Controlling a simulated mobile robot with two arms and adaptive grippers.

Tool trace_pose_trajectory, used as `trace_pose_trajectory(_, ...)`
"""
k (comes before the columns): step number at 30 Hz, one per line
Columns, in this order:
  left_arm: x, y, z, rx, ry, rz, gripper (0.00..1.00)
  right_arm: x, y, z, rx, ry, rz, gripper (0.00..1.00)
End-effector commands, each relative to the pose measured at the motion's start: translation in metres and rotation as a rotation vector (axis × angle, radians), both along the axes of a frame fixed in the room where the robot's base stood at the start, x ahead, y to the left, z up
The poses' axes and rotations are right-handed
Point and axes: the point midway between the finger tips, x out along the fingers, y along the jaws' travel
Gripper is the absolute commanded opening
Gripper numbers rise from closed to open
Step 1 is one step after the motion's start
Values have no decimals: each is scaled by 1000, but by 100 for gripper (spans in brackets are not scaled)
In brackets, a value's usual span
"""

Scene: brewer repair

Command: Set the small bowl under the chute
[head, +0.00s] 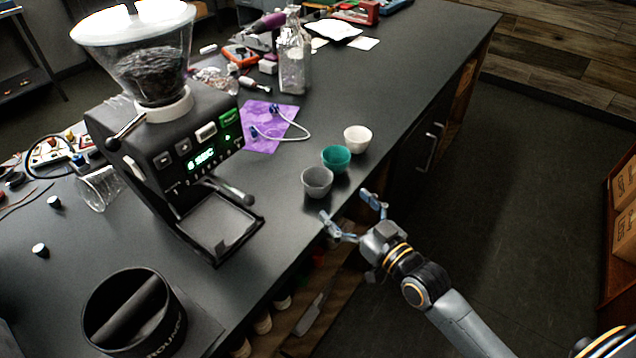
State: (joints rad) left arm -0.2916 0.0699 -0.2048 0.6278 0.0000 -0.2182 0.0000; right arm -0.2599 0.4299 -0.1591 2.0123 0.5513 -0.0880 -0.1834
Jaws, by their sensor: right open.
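Three small bowls stand upright in a row near the counter's right edge: a grey bowl (317,182), a teal bowl (336,158) and a white bowl (357,138). My right gripper (345,205) is open and empty at the counter's edge, its fingers spread just in front of the grey bowl and apart from it. The black grinder (165,150) stands left of the bowls with its green display lit. Its chute is not clearly visible. The tray (217,222) at the grinder's foot is bare. My left gripper is not in view.
A black knock box (133,312) stands at the front left. A purple cloth (268,125) with a white cable lies behind the bowls, and a glass bottle (293,62) stands farther back. The counter between the grey bowl and the grinder's tray is clear.

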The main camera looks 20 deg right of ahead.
Motion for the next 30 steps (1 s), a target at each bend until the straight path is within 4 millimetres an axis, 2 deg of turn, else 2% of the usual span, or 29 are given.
trace_pose_trajectory(3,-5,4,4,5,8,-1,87,20,7,2,0,-1,0,90)
trace_pose_trajectory(11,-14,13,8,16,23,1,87,38,14,3,0,0,0,90)
trace_pose_trajectory(16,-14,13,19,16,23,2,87,62,23,9,1,0,0,90)
trace_pose_trajectory(19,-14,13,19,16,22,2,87,74,26,6,-1,1,0,90)
trace_pose_trajectory(29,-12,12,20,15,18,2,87,80,29,4,-2,2,0,90)
trace_pose_trajectory(30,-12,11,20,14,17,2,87,80,29,4,-2,2,0,82)
